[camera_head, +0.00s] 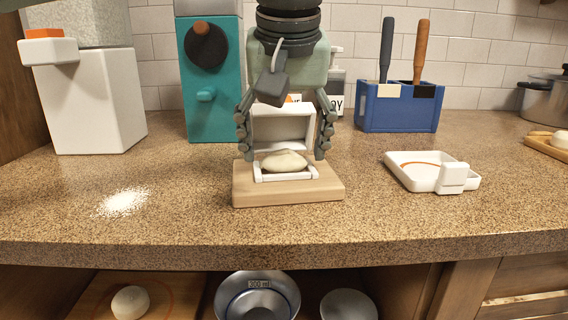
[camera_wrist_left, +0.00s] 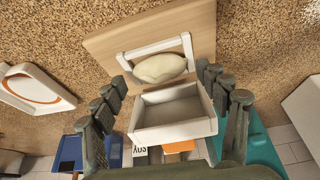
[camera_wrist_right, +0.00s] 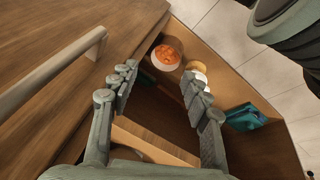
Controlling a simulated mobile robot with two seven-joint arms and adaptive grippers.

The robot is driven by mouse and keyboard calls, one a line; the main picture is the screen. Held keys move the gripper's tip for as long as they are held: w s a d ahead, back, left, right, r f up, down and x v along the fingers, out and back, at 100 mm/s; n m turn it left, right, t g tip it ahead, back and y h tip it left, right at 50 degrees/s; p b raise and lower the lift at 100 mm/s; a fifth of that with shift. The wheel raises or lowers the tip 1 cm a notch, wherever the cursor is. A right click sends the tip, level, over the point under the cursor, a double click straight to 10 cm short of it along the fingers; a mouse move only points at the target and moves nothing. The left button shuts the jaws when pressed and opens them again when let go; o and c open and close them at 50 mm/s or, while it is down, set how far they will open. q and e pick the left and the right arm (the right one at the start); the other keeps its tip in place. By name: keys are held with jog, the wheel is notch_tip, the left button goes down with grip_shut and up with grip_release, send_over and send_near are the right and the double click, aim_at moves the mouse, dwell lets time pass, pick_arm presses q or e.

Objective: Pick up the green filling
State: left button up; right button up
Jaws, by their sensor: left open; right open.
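I can make out no green filling in any view. My left gripper (camera_head: 282,151) is open, pointing down over a wooden board (camera_head: 325,190) on the counter. Its fingers are on either side of a white hinged tray (camera_head: 282,127); I cannot tell whether they touch it. A pale dough piece (camera_head: 284,162) lies in the white frame in front, and shows in the left wrist view (camera_wrist_left: 160,68). My right gripper (camera_wrist_right: 159,72) is open and empty in the right wrist view, above an open wooden compartment. Inside that are a white bowl with orange filling (camera_wrist_right: 166,55) and a teal object (camera_wrist_right: 243,117).
A white dish (camera_head: 415,170) and a blue utensil holder (camera_head: 398,110) stand right of the board. A teal machine (camera_head: 212,80) and a white appliance (camera_head: 95,100) stand left. White powder (camera_head: 124,202) lies on the counter. Below are a metal bowl (camera_head: 257,295) and a dough ball (camera_head: 130,302).

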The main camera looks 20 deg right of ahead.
pick_arm(q)
jog(key=shift+w+f, duration=0.1)
jog(key=shift+f, duration=0.1)
jog(key=c, duration=1.1)
